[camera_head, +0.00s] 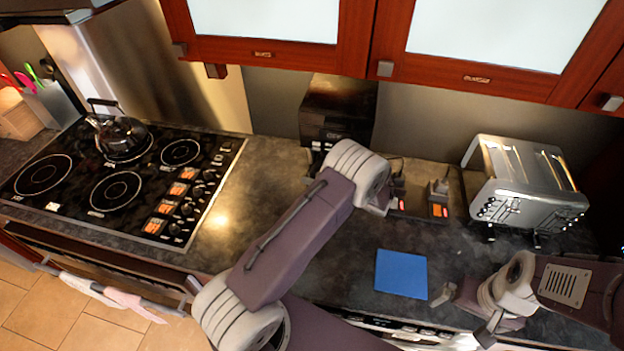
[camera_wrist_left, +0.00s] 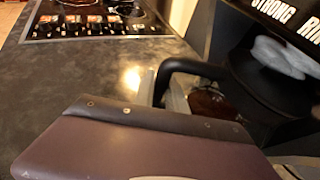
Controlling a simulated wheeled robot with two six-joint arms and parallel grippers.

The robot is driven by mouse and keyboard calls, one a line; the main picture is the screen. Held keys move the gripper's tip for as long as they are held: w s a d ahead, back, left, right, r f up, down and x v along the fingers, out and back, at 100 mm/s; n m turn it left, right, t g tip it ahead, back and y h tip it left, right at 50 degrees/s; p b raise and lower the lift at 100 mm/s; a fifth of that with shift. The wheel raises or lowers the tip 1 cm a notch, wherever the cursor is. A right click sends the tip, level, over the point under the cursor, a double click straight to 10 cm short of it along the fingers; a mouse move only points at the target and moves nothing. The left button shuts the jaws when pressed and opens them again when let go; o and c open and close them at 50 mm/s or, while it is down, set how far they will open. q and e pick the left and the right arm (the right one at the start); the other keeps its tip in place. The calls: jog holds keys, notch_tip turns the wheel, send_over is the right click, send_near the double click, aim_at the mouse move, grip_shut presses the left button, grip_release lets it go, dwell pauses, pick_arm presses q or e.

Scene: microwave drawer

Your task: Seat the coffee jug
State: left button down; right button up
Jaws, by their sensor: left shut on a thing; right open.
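The coffee machine (camera_head: 340,105) is a dark box against the back wall in the head view. In the left wrist view, the coffee machine (camera_wrist_left: 290,15) shows a dark front with white lettering at the upper right. The coffee jug (camera_wrist_left: 208,103) has a black handle, a dark lid and brown contents, and it is right at the machine's front. Whether the jug is fully seated cannot be told. My right gripper (camera_head: 463,315) is open and empty near the counter's front edge.
A blue mat (camera_head: 401,273) lies on the counter (camera_head: 250,205). A silver toaster (camera_head: 525,190) stands at the right. The stove (camera_head: 110,185) with a kettle (camera_head: 120,135) is at the left. Wall cabinets (camera_head: 270,55) hang above. Counter between stove and my left arm is clear.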

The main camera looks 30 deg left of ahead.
pick_arm(q)
jog(key=c, duration=1.3)
grip_release()
jog(key=shift+f, duration=0.1)
jog(key=shift+s+d, duration=0.1)
jog(key=shift+d, duration=0.25)
jog(key=b+v, duration=0.2)
jog(key=v, duration=0.6)
jog(key=shift+d+r+b, duration=0.15)
jog(key=shift+r+b, duration=0.15)
jog(key=shift+b, duration=0.1)
